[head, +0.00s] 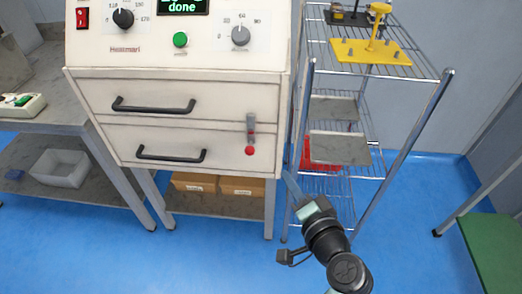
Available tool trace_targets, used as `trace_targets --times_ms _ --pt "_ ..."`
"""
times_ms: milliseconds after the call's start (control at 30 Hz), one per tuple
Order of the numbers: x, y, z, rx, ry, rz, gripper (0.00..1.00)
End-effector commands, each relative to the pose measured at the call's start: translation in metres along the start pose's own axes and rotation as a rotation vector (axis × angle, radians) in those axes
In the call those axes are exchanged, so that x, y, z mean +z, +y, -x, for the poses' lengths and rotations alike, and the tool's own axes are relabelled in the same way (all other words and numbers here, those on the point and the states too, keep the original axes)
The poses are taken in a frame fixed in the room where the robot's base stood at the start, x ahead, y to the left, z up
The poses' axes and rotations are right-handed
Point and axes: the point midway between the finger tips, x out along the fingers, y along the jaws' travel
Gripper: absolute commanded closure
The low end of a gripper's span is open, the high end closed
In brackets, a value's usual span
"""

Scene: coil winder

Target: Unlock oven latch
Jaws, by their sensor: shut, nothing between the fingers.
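The oven (225,83) is a cream cabinet with two drawer-like fronts, each with a black bar handle. Its latch (251,130) is a small grey upright lever at the right side of the lower front, with a red knob (249,150) at its bottom end. My gripper (290,183) is at the end of my arm, to the right of and below the latch in the picture, apart from it. It is small here and looks shut and empty. The oven display (182,6) reads "done" in green.
A wire shelf rack (322,70) stands close to the oven's right side, with a yellow fixture (370,50) on top and a red bin (320,155) lower down. A grey table (55,107) is at the left. Blue floor lies open in front.

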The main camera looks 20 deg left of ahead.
Motion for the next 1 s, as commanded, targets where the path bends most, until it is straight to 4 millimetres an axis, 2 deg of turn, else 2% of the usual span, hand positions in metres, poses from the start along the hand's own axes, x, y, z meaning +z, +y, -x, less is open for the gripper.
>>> trace_targets --times_ms 167,267,367,700,1000 --pt "-0.001 -0.001 -0.003 -0.001 0.001 0.003 1.00" --pt "0.000 0.000 -0.011 -0.002 0.001 0.003 1.00" --pt "0.000 -0.001 -0.027 -0.002 0.000 0.004 1.00" --pt "0.000 -0.001 -0.099 -0.002 0.000 0.005 1.00" --pt "0.024 -0.001 -0.126 -0.001 0.000 0.005 1.00"
